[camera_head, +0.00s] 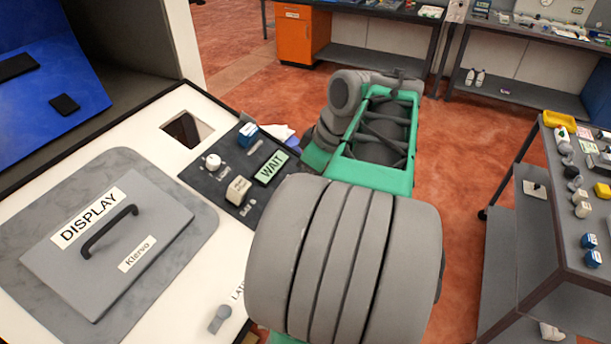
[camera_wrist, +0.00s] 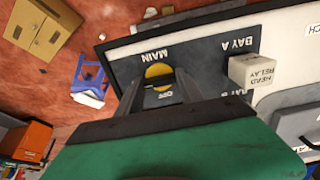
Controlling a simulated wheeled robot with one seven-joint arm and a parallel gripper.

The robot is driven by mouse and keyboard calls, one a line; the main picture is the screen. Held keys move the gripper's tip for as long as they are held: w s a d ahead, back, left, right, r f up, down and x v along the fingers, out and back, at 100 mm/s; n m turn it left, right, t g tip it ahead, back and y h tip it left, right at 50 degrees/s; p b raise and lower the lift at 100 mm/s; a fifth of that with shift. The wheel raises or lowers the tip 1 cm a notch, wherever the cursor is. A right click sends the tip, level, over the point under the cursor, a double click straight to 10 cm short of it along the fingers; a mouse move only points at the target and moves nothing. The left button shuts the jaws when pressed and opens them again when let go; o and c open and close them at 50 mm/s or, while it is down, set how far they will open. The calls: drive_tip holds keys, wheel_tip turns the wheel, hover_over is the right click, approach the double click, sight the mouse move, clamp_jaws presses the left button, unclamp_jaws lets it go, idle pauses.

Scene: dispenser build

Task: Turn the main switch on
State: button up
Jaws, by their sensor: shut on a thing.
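In the wrist view, the main switch (camera_wrist: 157,71) is a yellow disc with a dark handle across it, on a dark panel (camera_wrist: 205,56). The word MAIN is printed beside it and OFF shows between my fingers. My gripper (camera_wrist: 160,82) is at the switch, its two dark fingers shut on the handle. The fingers hide part of the handle, so its exact angle is hard to see. In the head view, my arm hides the switch and my gripper. A green WAIT display (camera_head: 271,166) shows on the dark panel there.
A cream HEAD RELAY block (camera_wrist: 255,70) sits on the panel near my gripper. In the head view, a white knob (camera_head: 212,162), a blue block (camera_head: 248,134) and a grey DISPLAY cover (camera_head: 105,245) with a handle are at left. A parts table (camera_head: 560,235) stands at right.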

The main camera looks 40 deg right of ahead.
drive_tip(key=o, duration=1.4)
drive_tip(key=p+v, duration=0.2)
drive_tip(key=v, duration=0.6)
